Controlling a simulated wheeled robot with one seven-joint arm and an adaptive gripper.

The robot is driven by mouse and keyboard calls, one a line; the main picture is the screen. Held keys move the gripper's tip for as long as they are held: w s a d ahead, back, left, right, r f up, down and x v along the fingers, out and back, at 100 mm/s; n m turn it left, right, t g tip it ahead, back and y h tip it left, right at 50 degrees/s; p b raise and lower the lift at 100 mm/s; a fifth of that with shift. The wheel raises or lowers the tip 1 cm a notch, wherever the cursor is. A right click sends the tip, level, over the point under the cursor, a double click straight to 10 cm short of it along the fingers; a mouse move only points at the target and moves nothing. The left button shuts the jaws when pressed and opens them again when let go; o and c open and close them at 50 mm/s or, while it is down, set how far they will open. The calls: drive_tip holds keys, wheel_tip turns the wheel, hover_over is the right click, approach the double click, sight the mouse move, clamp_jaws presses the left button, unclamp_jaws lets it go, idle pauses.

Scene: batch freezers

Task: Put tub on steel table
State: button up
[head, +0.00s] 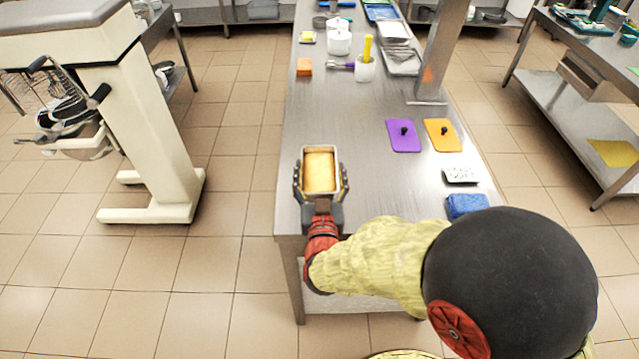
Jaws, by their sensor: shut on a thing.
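The tub (319,172) is a small whitish rectangular container with yellow contents, seen from above in the head view. My gripper (320,178) is shut on it, with one dark finger on each side. The tub and gripper are over the near left end of the long steel table (366,200), close to its left edge. I cannot tell whether the tub's bottom touches the tabletop or is held just above it. My arm covers part of the table's near edge.
On the table, a purple board (404,140), an orange board (440,150), a small sign (461,175) and a blue cloth (467,206) lie right. A post (440,55) rises right. A cream machine (150,120) stands left.

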sight(320, 186)
drive_tip(key=shift+w+f, duration=0.25)
drive_tip(key=shift+w, duration=0.05)
drive_tip(key=shift+w+a+f+b, duration=0.1)
drive_tip(key=shift+w+f+b, duration=0.1)
drive_tip(key=shift+f+b, duration=1.2)
drive_tip(key=shift+f+p, duration=0.3)
drive_tip(key=shift+f, duration=0.15)
drive_tip(key=o, duration=1.9)
drive_tip(key=shift+f, duration=0.1)
drive_tip(key=shift+o, duration=0.2)
